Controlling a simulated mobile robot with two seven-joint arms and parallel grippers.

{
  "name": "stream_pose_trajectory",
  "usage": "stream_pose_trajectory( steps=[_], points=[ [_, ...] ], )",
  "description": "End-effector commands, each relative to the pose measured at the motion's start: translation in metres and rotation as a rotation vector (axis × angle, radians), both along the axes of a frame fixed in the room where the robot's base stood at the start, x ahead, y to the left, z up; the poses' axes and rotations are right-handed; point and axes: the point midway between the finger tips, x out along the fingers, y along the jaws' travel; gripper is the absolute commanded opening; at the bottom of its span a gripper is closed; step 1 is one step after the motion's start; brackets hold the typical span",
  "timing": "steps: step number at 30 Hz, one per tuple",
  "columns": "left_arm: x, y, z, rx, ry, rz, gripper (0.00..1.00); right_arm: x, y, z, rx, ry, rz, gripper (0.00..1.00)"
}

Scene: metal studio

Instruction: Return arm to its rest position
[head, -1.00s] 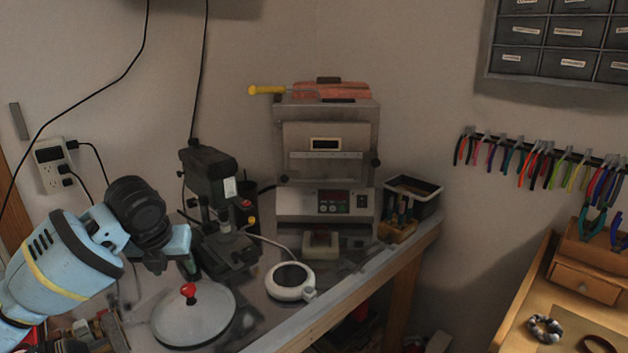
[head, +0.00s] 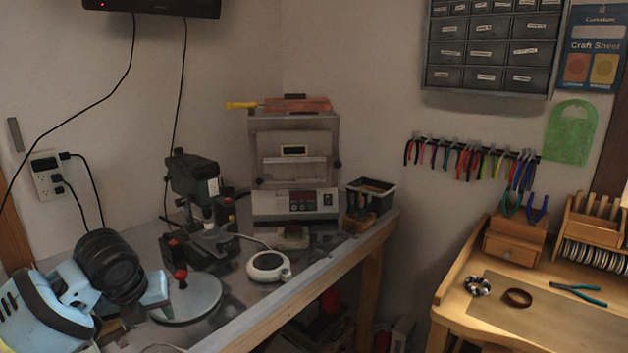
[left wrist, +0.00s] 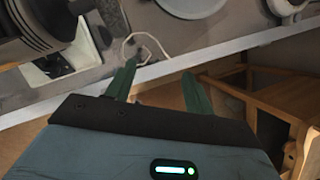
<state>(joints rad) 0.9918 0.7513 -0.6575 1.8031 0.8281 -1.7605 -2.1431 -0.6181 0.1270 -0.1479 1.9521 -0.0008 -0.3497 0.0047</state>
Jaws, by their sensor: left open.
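My left arm (head: 108,265), light blue with black joints, comes in at the lower left of the head view, beside the grey workbench (head: 325,268). The left wrist view shows my left gripper (left wrist: 160,69) with its two green fingers spread apart and nothing between them. The fingers overlap the bench's front edge in that view, with floor also showing below them. My right gripper is not in view.
A round plate with a red knob (head: 190,299), a drill press (head: 198,195), a small white round device (head: 268,266) and a kiln (head: 293,165) stand on the bench. A wooden desk (head: 545,325) is at the right. Floor shows between bench and desk.

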Motion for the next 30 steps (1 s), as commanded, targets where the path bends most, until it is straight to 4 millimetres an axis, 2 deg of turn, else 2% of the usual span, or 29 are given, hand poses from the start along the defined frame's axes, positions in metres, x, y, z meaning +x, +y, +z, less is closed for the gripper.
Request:
stream_pose_trajectory(
  steps=[1, 8, 12, 18, 24, 30],
  points=[
    [-0.006, -0.01, -0.014, -0.025, 0.007, 0.028, 0.53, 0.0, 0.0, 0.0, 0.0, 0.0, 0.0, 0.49],
    [-0.039, -0.049, -0.075, -0.173, 0.023, 0.248, 0.53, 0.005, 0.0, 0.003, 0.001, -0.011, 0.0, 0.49],
    [-0.073, -0.076, -0.116, -0.3, 0.043, 0.456, 0.53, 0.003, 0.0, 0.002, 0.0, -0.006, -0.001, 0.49],
    [-0.129, -0.104, -0.162, -0.477, 0.085, 0.811, 0.53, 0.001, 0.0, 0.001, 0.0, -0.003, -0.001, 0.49],
    [-0.19, -0.117, -0.194, -0.626, 0.128, 1.221, 0.53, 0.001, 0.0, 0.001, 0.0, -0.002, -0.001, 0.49],
    [-0.254, -0.115, -0.216, -0.724, 0.145, 1.677, 0.53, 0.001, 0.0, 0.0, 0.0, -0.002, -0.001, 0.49]
  ],
)
